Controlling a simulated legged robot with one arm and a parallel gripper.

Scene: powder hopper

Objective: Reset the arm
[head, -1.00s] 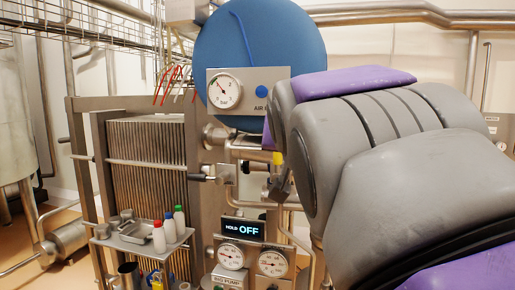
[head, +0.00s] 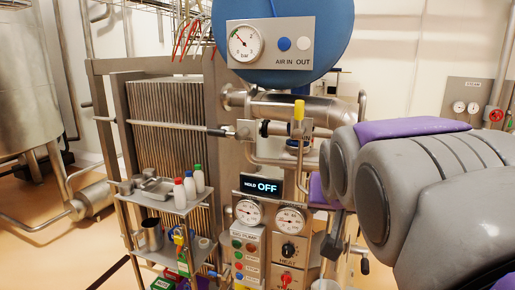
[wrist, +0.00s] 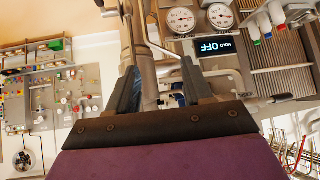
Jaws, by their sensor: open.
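My grey and purple arm (head: 415,180) fills the right side of the head view. My gripper (wrist: 160,85) shows in the wrist view with its two dark fingers spread apart and nothing between them. In the head view only a dark part of it shows below the arm, in front of the machine's right side. The machine's "HOLD OFF" display (head: 261,186) is lit, with two round gauges below it. The wrist view shows the same display (wrist: 215,47) upside down, beyond the fingers.
A blue round vessel (head: 290,35) with an air gauge panel stands above the pipes. A ribbed plate stack (head: 170,120) is at left, with a small shelf (head: 165,200) of bottles before it. A control box (head: 247,258) has coloured buttons. Tan floor is open at far left.

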